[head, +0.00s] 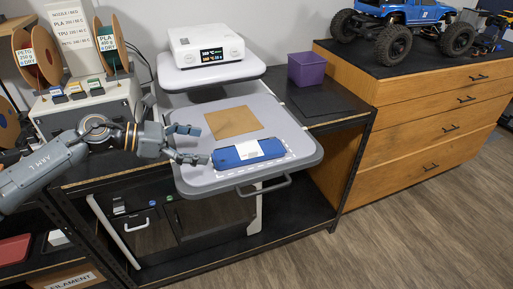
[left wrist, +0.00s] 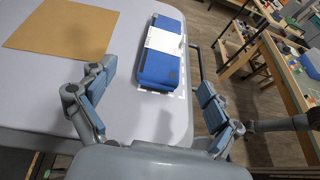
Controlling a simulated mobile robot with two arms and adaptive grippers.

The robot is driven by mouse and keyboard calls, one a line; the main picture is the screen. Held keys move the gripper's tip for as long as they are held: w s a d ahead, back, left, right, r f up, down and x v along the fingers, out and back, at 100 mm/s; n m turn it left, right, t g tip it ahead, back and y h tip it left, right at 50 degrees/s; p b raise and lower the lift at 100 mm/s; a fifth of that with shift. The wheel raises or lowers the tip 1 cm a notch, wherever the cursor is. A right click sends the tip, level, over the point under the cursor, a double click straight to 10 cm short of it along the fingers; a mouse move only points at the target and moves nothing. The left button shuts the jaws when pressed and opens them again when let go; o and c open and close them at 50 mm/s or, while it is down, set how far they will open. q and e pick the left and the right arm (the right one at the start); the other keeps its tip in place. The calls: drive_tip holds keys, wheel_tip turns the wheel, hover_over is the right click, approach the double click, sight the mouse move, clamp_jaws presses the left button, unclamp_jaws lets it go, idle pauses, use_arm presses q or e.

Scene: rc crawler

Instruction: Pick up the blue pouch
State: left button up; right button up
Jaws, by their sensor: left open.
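The blue pouch (head: 249,152) with a white label band lies flat on the grey tray of the heat press (head: 300,165), inside a dashed white outline. My left gripper (head: 196,144) is open and empty, just left of the pouch and apart from it in the head view. In the left wrist view the pouch (left wrist: 160,62) lies ahead, between and beyond the open fingers of my left gripper (left wrist: 158,92). My right gripper is not in view.
A brown square sheet (head: 233,122) lies behind the pouch on the tray. The press's white upper head (head: 207,50) stands behind the tray. A purple bin (head: 307,69) is to the right. Filament spools (head: 37,58) and a grey box stand at the left. A front handle (head: 265,187) juts out.

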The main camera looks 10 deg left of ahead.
sight(239, 151)
use_arm(q)
drive_tip(key=p+x, duration=0.1)
drive_tip(key=x, duration=0.4)
drive_tip(key=shift+w+p, duration=0.1)
drive_tip(key=shift+p, duration=0.25)
drive_tip(key=shift+w+d, duration=0.1)
drive_tip(key=shift+d, duration=0.2)
drive_tip(key=p+x, duration=0.1)
drive_tip(key=x, duration=0.1)
drive_tip(key=p+x, duration=0.2)
drive_tip(key=shift+s+d+f, duration=0.1)
drive_tip(key=shift+s+d, duration=0.15)
drive_tip(key=shift+w+d+f, duration=0.2)
drive_tip(key=shift+d+f, duration=0.1)
drive_tip(key=c, duration=1.1)
drive_tip(key=shift+c, duration=0.7)
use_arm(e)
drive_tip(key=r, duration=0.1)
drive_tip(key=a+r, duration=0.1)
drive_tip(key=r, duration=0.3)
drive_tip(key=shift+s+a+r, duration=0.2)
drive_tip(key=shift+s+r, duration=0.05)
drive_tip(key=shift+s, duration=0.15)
